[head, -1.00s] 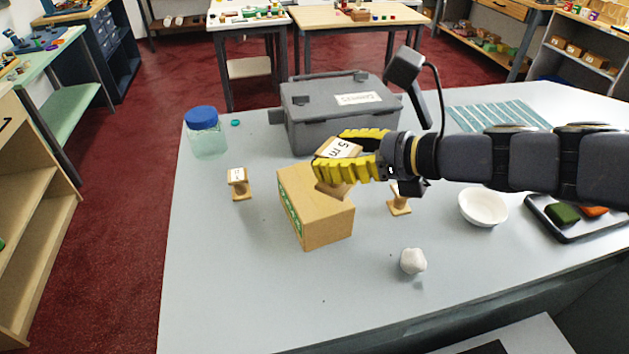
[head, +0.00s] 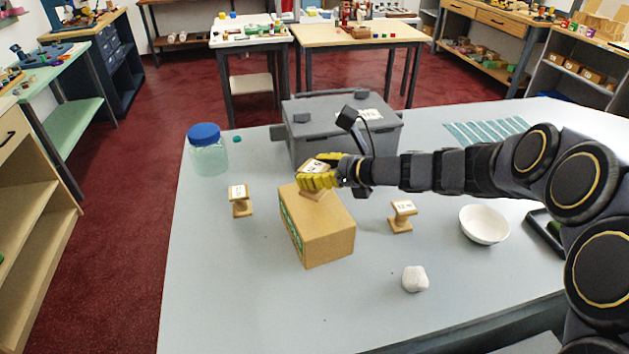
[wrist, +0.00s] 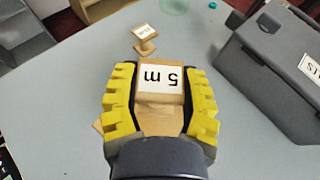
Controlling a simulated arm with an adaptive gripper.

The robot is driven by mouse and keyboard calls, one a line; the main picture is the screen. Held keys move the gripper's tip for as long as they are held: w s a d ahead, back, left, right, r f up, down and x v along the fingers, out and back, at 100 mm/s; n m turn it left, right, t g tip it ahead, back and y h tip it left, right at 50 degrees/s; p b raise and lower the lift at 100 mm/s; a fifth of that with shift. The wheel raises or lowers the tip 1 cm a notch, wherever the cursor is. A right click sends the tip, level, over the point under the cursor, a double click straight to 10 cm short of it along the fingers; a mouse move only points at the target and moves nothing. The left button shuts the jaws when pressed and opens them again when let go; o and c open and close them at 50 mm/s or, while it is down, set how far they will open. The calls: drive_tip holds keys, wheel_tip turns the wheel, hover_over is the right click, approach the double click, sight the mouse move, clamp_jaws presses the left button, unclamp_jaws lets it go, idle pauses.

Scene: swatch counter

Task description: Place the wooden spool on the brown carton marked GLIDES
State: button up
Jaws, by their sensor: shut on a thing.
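My gripper (head: 318,178) is shut on a wooden spool (head: 313,167) with a white label on its top. In the wrist view the spool (wrist: 161,82) sits between the yellow fingers (wrist: 161,100), and its label reads "5 m". The brown carton (head: 325,235) stands on the counter with a green strip on its left side; its wording is not legible. The held spool is over the far part of the carton's top. I cannot tell whether its base touches the carton, as the fingers hide part of it.
Two other labelled spools stand left (head: 240,201) and right (head: 402,216) of the carton. A grey case (head: 340,125) is close behind. A blue-lidded jar (head: 208,150), a white bowl (head: 484,224) and a white lump (head: 415,279) are also on the counter. The front left is clear.

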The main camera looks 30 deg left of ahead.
drive_tip(key=shift+f, duration=1.3)
drive_tip(key=shift+f, duration=0.15)
drive_tip(key=o, duration=1)
drive_tip(key=shift+o, duration=0.2)
drive_tip(key=shift+d+r, duration=0.1)
drive_tip(key=shift+r, duration=0.1)
drive_tip(key=v, duration=1.2)
